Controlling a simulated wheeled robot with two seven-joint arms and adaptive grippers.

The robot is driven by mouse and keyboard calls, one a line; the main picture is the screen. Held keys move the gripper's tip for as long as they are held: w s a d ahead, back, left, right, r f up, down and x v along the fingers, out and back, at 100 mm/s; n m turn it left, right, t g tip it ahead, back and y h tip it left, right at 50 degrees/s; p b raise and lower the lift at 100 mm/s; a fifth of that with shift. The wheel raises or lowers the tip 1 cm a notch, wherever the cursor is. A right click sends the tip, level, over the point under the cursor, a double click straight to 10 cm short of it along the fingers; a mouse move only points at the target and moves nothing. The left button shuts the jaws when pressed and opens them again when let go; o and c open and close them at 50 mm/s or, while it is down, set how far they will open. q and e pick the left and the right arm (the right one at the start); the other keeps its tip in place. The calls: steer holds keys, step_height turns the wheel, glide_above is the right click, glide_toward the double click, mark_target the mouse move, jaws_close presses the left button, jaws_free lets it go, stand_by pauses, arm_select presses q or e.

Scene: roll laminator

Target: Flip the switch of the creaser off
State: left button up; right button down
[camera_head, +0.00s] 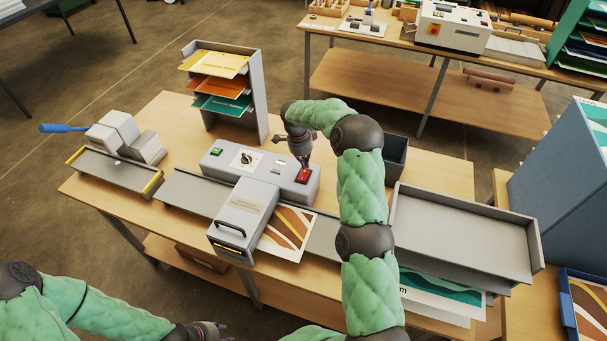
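The creaser is most likely the grey machine (232,166) in the middle of the table, with a round dial (246,158) and a small green panel (216,152). Its red switch (303,176) is at the right end of the housing. My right gripper (305,164) points down just above the red switch; I cannot tell whether it touches. Its fingers look close together and hold nothing I can see. The switch's position is too small to read. My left gripper (212,329) is at the bottom edge, partly cut off, away from the machine.
A printed sheet (287,232) lies by the machine's front head (240,218). A blue-handled device (118,135) stands left, a paper rack (258,95) behind. A dark bin (394,158) and grey tray (460,232) are right of my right arm.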

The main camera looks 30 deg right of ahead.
mark_target(305, 171)
steer(key=shift+f+b, duration=1)
steer(key=shift+f, duration=0.2)
stand_by(1.1)
steer(key=shift+r+p, duration=1)
steer(key=shift+r, duration=2.55)
